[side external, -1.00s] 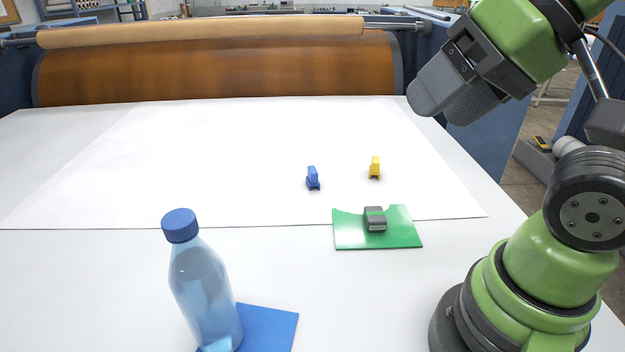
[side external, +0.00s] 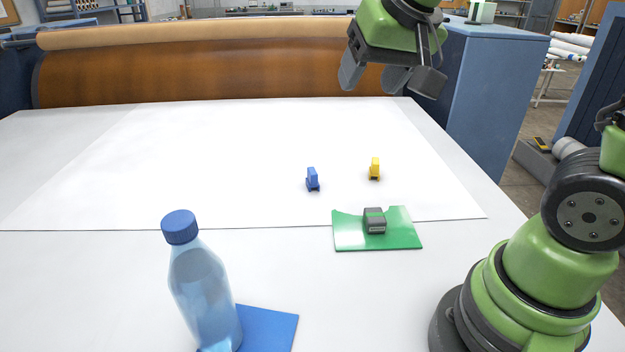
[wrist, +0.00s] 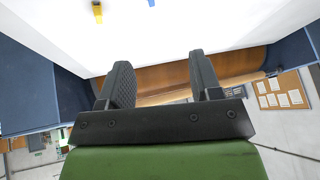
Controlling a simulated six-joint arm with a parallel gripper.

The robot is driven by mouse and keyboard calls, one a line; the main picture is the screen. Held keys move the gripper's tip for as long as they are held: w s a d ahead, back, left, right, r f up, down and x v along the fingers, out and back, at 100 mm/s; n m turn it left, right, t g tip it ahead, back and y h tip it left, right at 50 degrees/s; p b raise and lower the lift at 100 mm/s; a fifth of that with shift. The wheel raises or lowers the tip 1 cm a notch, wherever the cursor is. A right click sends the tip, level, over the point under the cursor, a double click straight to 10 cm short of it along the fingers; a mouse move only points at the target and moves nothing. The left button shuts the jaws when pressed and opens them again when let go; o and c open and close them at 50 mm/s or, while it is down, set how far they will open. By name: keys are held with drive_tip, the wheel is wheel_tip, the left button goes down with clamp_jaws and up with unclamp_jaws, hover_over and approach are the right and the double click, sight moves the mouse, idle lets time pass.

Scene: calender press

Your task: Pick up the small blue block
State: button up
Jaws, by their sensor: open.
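The small blue block (side external: 313,178) stands on the white sheet near the middle of the table in the side external view. Its top edge part shows at the top of the wrist view (wrist: 152,3). My gripper (side external: 375,82) is open and empty. It is high above the far right part of the table, behind and above the block, touching nothing. In the wrist view its two dark fingers (wrist: 160,78) stand apart with nothing between them.
A yellow block (side external: 375,168) stands right of the blue one. A grey block (side external: 375,221) sits on a green plate (side external: 350,237) in front. A water bottle (side external: 203,290) stands by a blue mat (side external: 270,325) at front left. A brown roller (side external: 220,68) borders the back.

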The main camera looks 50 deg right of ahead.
sight(314, 173)
drive_tip(key=w+d+f, duration=0.2)
drive_tip(key=w+f, duration=0.3)
drive_tip(key=f, duration=0.2)
drive_tip(key=w+d+f+h, duration=0.1)
drive_tip(key=w+d+f, duration=0.2)
drive_tip(key=w+f, duration=0.3)
drive_tip(key=w+d+f+g+h, duration=0.1)
drive_tip(key=w+d+f, duration=0.2)
drive_tip(key=w+f, duration=0.3)
drive_tip(key=shift+w+d+f+m, duration=0.1)
drive_tip(key=shift+w+f+m, duration=0.05)
drive_tip(key=shift+f, duration=1)
drive_tip(key=shift+w+f+m, duration=0.1)
drive_tip(key=shift+f+m, duration=0.05)
drive_tip(key=shift+f, duration=0.95)
drive_tip(key=shift+s+a+f+x, duration=0.1)
drive_tip(key=shift+s+x, duration=0.1)
drive_tip(key=shift+x, duration=0.8)
drive_tip(key=shift+s+a+f+x, duration=0.1)
drive_tip(key=shift+s+f+x, duration=0.1)
drive_tip(key=shift+x, duration=0.85)
drive_tip(key=shift+s+a+f+x, duration=0.1)
drive_tip(key=shift+s+x, duration=0.05)
drive_tip(key=shift+x, duration=0.85)
drive_tip(key=c, duration=1)
drive_tip(key=shift+r, duration=0.1)
